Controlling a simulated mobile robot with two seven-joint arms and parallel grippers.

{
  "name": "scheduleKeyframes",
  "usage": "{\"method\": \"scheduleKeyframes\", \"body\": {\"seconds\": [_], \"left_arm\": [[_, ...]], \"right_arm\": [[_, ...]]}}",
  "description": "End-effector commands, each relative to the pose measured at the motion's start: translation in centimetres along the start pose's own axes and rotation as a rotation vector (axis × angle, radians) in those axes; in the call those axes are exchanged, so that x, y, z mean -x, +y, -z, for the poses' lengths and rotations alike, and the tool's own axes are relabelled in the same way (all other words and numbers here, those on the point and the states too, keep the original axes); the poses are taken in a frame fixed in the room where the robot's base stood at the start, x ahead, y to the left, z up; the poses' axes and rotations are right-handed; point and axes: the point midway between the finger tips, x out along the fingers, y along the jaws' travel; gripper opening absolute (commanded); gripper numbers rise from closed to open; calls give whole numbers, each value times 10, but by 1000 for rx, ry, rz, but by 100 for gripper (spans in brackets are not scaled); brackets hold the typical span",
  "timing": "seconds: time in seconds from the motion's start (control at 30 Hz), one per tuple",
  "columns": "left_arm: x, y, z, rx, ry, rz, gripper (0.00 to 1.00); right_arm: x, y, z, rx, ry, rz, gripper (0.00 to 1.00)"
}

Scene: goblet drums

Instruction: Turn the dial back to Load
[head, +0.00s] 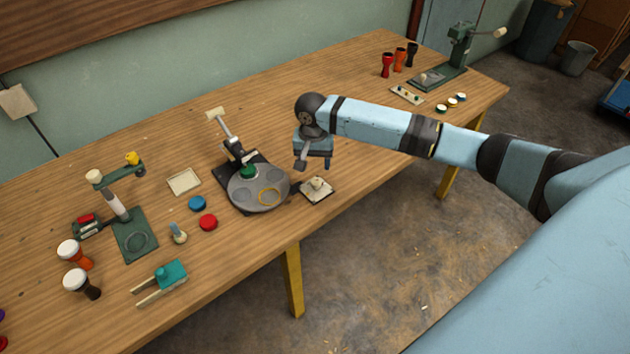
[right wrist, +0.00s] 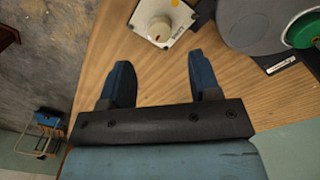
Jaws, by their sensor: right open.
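The dial (head: 317,184) is a cream knob on a pale square plate near the table's front edge, right of the round grey turntable. My right gripper (head: 301,165) hangs above the table, just behind and left of the dial. In the right wrist view its two blue fingers (right wrist: 160,80) are apart with nothing between them, and the dial lies beyond the fingertips. My left gripper is not in view.
The grey turntable (head: 248,194) with a green disc (head: 249,171) stands close left of the dial. A lever press (head: 227,139) rises behind it. Blue (head: 197,203) and red (head: 208,222) discs lie to the left. The table (head: 345,90) is clear behind my right gripper.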

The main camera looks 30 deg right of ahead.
Motion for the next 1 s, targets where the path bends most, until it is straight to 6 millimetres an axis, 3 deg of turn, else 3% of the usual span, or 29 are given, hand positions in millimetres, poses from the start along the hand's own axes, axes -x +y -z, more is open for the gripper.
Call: {"method": "scheduleKeyframes", "body": {"seconds": [0.1,0.33,0.77,0.8,1.0], "left_arm": [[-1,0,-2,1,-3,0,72],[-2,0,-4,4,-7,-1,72],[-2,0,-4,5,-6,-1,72],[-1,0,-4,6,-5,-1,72],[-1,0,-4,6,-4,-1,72]], "right_arm": [[-27,0,0,-1,-1,-1,57],[-62,0,0,1,-1,0,57],[-74,0,0,2,1,1,57],[-74,0,0,2,1,1,55],[-74,0,0,2,1,1,9]]}}
